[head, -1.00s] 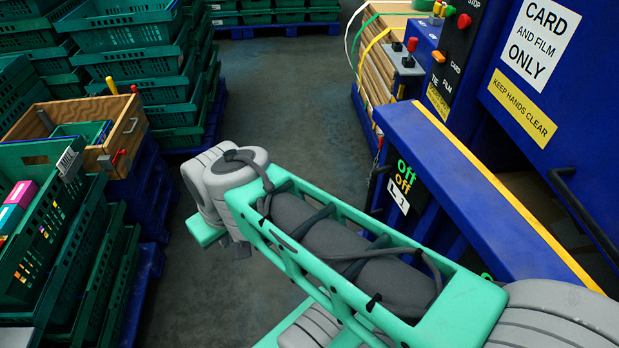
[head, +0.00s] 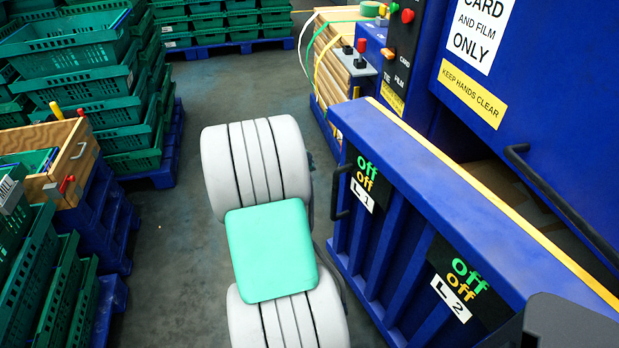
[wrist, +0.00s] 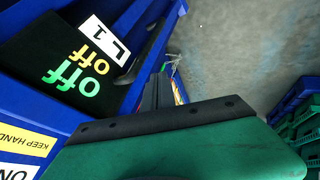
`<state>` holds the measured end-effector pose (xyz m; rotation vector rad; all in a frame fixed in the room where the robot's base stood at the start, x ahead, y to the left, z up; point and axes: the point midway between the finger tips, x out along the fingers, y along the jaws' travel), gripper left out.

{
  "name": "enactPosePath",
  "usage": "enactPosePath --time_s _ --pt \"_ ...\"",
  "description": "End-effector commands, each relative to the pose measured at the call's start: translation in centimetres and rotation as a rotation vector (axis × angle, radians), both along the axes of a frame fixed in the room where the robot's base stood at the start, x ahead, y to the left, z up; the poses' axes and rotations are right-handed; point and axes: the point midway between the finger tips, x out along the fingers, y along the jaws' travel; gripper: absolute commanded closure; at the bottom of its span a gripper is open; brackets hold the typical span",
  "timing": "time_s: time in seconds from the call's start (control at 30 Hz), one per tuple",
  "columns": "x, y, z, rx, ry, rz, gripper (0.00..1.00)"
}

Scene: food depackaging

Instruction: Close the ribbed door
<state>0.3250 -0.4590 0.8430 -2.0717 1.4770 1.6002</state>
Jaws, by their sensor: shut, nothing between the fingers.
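The ribbed door (head: 385,255) is blue, with upright ribs and a yellow-edged top, at the right of the head view. It carries black L1 and L2 panels reading "off". A dark gap shows between its top and the blue machine behind; I cannot tell how far the door stands open. A black handle (head: 340,192) is at its left end. In the wrist view the door's L1 panel (wrist: 75,65) is at upper left. My gripper (wrist: 158,88) shows there as dark fingers, shut and empty, close to the handle; contact cannot be told. My arm hides it in the head view.
The blue machine (head: 560,75) with warning signs and a black bar stands behind the door. A strapped cardboard bale (head: 333,65) is beyond it. Green crate stacks (head: 85,65) and a wooden box (head: 60,160) line the left. Grey floor (head: 170,270) is free between.

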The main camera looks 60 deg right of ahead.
Motion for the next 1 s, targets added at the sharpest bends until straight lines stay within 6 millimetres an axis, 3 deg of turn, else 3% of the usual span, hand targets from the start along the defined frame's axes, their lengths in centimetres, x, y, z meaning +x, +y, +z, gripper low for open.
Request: enactPosePath --time_s 0.33,0.6,1.0 --pt "-0.4 -4.5 -6.2 0.004 0.000 -0.001 1.00" --pt "-2.8 -7.1 -5.7 0.001 -0.002 0.000 1.00" --pt "-3.0 -7.4 -5.9 0.001 -0.002 0.000 1.00"
